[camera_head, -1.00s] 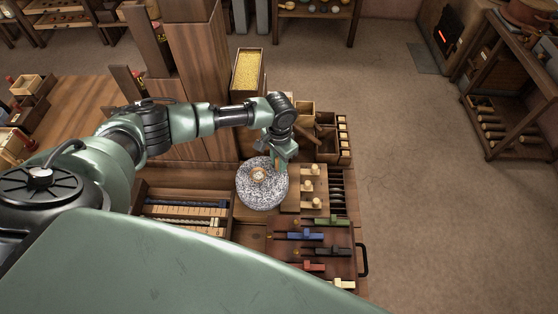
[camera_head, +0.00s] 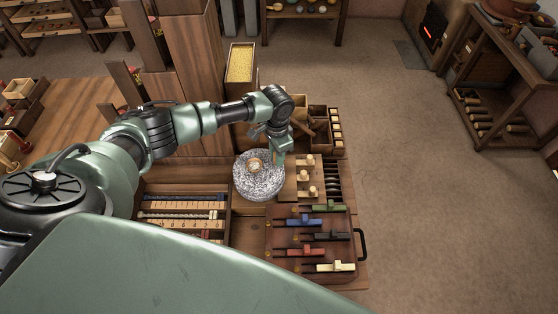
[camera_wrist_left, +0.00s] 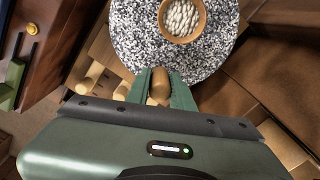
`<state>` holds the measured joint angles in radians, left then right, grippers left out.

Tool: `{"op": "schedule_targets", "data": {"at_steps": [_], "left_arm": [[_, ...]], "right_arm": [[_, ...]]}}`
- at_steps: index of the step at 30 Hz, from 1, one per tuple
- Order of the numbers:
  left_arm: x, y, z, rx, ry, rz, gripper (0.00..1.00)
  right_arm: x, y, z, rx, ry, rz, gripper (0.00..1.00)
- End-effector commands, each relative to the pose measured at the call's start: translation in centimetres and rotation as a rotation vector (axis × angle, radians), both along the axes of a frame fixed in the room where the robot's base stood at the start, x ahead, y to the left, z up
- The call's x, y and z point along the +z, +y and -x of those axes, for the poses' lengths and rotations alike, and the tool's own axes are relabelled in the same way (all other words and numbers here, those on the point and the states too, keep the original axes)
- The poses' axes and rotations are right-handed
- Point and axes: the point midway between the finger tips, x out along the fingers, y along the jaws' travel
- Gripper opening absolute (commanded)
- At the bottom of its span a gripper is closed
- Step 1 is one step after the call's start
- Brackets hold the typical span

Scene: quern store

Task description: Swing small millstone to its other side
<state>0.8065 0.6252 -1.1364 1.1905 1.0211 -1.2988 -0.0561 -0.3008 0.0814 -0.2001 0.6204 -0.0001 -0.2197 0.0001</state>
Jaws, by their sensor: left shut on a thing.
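The small millstone (camera_head: 259,187) is a round, speckled grey stone. It lies flat on the wooden bench, with a small wooden bowl (camera_head: 255,163) of pale grains at its centre. In the left wrist view the stone (camera_wrist_left: 135,40) and bowl (camera_wrist_left: 182,18) show at the top. A brown wooden handle peg (camera_wrist_left: 160,88) stands near its rim. My left gripper (camera_head: 277,157) is at the right edge of the stone, its fingers (camera_wrist_left: 161,90) shut on either side of the peg. My right gripper is not in view.
A board with pale pegs (camera_head: 303,189) is right of the stone, close to my gripper. A slotted box (camera_head: 180,190) is at the left. Tall wooden panels (camera_head: 197,60) and a grain box (camera_head: 240,65) stand behind.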

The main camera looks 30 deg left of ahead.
Motion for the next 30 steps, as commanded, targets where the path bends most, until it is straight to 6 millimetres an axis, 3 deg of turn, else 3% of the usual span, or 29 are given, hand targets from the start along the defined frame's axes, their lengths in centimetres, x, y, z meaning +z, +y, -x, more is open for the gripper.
{"op": "schedule_targets", "data": {"at_steps": [5,15,30], "left_arm": [[0.3,-0.4,0.4,-0.159,0.002,0.005,0.0],[0.4,-1.4,2.2,-0.482,0.002,0.003,0.0],[0.2,-1.8,4.3,-0.84,0.0,0.001,0.0]], "right_arm": [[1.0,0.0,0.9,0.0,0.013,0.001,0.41],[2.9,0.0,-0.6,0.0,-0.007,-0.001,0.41],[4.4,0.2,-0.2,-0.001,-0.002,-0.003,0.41]]}}
